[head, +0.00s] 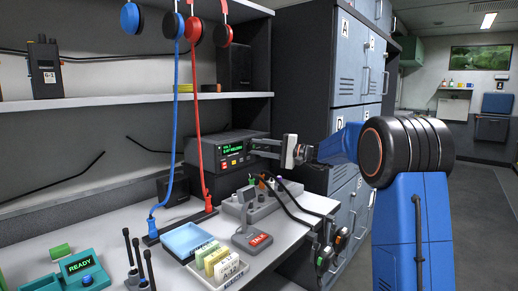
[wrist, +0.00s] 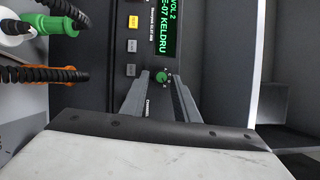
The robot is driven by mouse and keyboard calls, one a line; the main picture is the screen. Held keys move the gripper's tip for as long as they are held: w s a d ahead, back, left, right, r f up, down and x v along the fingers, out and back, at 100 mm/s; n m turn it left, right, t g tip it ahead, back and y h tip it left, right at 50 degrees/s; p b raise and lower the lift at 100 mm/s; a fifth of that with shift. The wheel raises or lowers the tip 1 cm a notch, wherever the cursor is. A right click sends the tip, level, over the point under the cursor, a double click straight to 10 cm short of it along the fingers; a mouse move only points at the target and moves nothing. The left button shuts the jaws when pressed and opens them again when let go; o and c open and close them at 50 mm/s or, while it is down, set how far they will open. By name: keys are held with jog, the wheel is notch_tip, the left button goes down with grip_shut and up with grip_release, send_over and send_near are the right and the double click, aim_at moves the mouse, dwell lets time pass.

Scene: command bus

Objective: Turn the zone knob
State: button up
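The radio (head: 208,150) is a dark box with a lit green display (head: 232,149) and several coloured buttons, on the bench under the shelf. In the wrist view its panel (wrist: 118,80) appears turned on its side, with the display (wrist: 165,28) at the top. A small green-faced knob (wrist: 162,77) sits below the display, with tiny markings beside it. My gripper (wrist: 161,84) is open, with one finger on each side of this knob. I cannot tell whether the fingers touch it. In the head view my gripper (head: 262,147) reaches the radio's right end and hides the knob.
Blue and red headsets (head: 130,18) hang with cords in front of the radio's left side. A grey connector box (head: 247,207), a TALK unit (head: 252,239) and a blue tray (head: 188,241) stand on the bench. Grey lockers (head: 350,70) rise to the right. Cables with plugs (wrist: 50,25) lie near the panel.

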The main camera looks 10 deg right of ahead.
jog(key=shift+o, duration=0.2)
jog(key=v, duration=1.7)
jog(key=shift+d, duration=0.15)
jog(key=shift+s, duration=0.15)
jog(key=s+a+f+n+g+h, duration=0.1)
jog(key=s+a+f+g+h, duration=0.3)
jog(key=s+a, duration=0.55)
jog(key=s+a+f+n+g+h, duration=0.2)
jog(key=s+a+f, duration=0.35)
jog(key=s, duration=0.75)
jog(key=s+d+f+n+h, duration=0.1)
jog(key=s+d+f+h, duration=0.1)
jog(key=s, duration=0.6)
jog(key=s+d+f+n+h, duration=0.1)
jog(key=s+d+f+h, duration=0.1)
jog(key=s+f+h, duration=0.2)
jog(key=s+d+f+n+t+h, duration=0.1)
jog(key=s+f+h, duration=0.3)
jog(key=s+f, duration=0.4)
jog(key=s+d+n, duration=0.1)
jog(key=s, duration=0.5)
